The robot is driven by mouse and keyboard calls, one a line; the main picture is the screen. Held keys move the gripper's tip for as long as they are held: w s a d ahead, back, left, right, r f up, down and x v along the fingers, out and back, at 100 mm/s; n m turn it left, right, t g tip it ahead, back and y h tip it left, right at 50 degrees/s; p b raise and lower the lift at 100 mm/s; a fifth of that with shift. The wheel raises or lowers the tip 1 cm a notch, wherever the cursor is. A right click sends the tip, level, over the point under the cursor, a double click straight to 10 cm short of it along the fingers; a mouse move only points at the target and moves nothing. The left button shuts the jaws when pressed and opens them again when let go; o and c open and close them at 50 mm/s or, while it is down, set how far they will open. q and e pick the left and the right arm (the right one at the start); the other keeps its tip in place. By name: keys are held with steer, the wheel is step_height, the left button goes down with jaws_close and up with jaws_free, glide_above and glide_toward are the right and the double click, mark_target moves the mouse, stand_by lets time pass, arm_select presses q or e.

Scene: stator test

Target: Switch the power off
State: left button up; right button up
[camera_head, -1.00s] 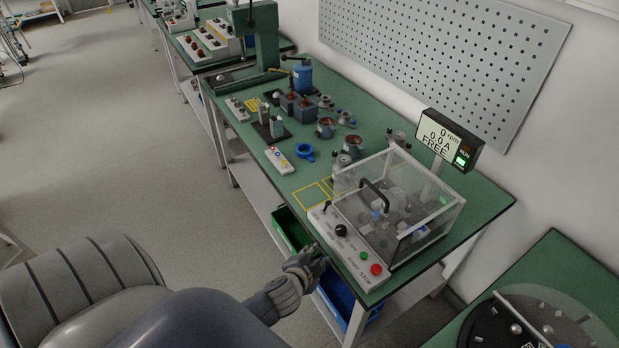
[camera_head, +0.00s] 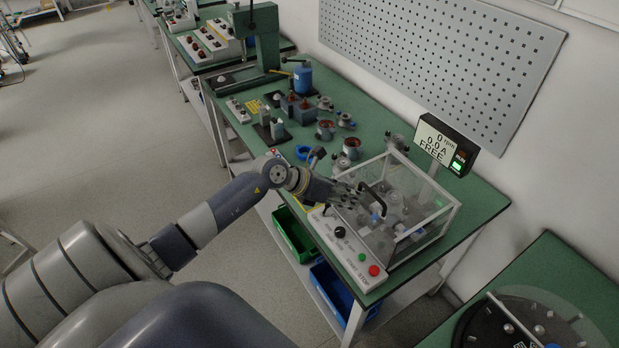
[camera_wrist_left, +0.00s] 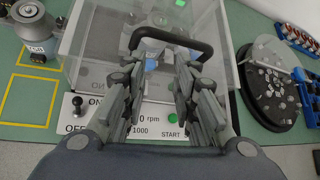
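The power toggle lever (camera_wrist_left: 77,103) stands at the left end of the white control panel (camera_wrist_left: 150,129) in the left wrist view, between the ON and OFF labels. Its tip leans away from OFF, toward ON. In the head view the lever (camera_head: 325,210) is just left of my left gripper (camera_head: 354,198). In the wrist view my left gripper (camera_wrist_left: 160,62) is open and empty, its fingers spread over the panel and the clear cover's front edge, to the right of the lever and apart from it. The fingers partly hide the panel's middle. My right gripper is not in view.
The clear cover (camera_head: 441,213) has a black handle (camera_head: 374,199). The display (camera_head: 445,144) reads 0 rpm, 0.0 A, FREE, with a green light lit. A black knob (camera_head: 340,232), green button (camera_head: 362,257) and red STOP button (camera_head: 374,271) sit on the panel. Motor parts crowd the bench behind.

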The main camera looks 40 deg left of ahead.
arm_select(q)
steer(key=s+a+f+m+g+y, duration=0.2)
steer(key=a+f+g+y, duration=0.15)
steer(key=a, duration=0.65)
steer(key=b, duration=0.4)
glide_toward(324, 210)
steer(key=shift+w+d+f+y, duration=0.2)
steer(key=shift+w+d, duration=0.15)
steer(key=shift+w, duration=0.1)
steer(key=shift+w+d+f+y, duration=0.15)
steer(key=shift+w+d+f, duration=0.05)
steer(key=shift+w+d, duration=0.2)
steer(key=shift+w+f, duration=0.2)
steer(key=shift+w, duration=0.1)
steer(key=shift+b, duration=0.3)
steer(key=shift+w+d+f+b, duration=0.1)
steer(key=shift+w+f+b, duration=0.05)
steer(key=shift+f+b, duration=0.4)
steer(key=shift+b+x, duration=1.7)
steer(key=shift+b, duration=0.75)
steer(key=shift+w, duration=0.15)
